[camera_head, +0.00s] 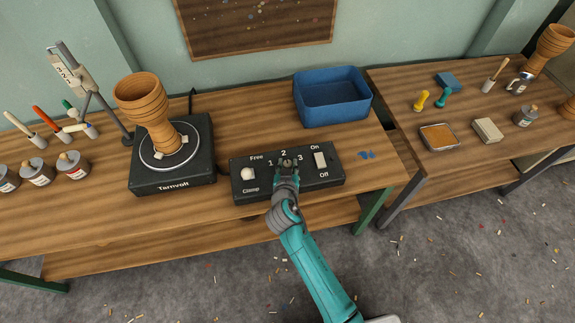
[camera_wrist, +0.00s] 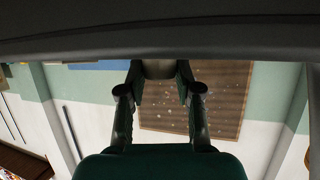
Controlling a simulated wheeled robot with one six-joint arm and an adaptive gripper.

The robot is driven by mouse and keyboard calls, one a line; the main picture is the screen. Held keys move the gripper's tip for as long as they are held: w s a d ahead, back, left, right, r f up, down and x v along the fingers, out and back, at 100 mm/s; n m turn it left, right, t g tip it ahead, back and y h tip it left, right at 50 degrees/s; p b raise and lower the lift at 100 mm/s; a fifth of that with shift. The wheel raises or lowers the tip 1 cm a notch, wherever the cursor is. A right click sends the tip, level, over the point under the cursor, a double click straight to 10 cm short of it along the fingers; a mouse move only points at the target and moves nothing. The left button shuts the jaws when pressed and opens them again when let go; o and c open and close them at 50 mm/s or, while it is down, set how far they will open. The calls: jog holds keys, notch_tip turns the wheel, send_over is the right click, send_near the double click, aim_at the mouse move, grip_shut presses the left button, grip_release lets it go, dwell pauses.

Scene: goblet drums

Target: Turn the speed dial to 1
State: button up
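The black control box (camera_head: 318,181) lies on the workbench with speed marks 1, 2 and 3 printed in an arc. My gripper (camera_head: 287,163) reaches over its front edge to the speed dial, just below the 2. In the head view the gripper covers most of the dial, so its pointer direction cannot be read. In the wrist view the dial (camera_wrist: 160,69) shows as a pale round stub between the fingertips of my gripper (camera_wrist: 160,80). The fingertips appear to touch it on both sides.
A white Clamp/Free knob (camera_head: 248,174) sits left of the dial and an On/Off switch (camera_head: 320,160) right of it. The Turnvolt turntable (camera_head: 172,185) carries a wooden goblet (camera_head: 143,105). A blue bin (camera_head: 333,98) stands behind the box.

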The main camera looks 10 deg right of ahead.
grip_shut()
jog(key=shift+d+n+y, duration=0.15)
jog(key=shift+n+y, duration=0.55)
jog(key=shift+y, duration=0.2)
jog(key=shift+d+n+y, duration=0.15)
jog(key=shift+n+y, duration=0.85)
jog(key=shift+y, duration=0.15)
jog(key=shift+d+n+y, duration=0.1)
jog(key=shift+n+y, duration=0.9)
jog(key=shift+y, duration=0.15)
jog(key=shift+w+d+n+g+y, duration=0.1)
jog(key=shift+n+g+y, duration=0.35)
jog(key=shift+n+y, duration=0.6)
jog(key=shift+d+n+g+y, duration=0.1)
jog(key=shift+n+g+y, duration=0.35)
jog(key=shift+n+y, duration=0.6)
jog(key=shift+n+g+y, duration=0.9)
jog(key=shift+n+y, duration=0.2)
jog(key=shift+y, duration=0.1)
jog(key=shift+f, duration=0.1)
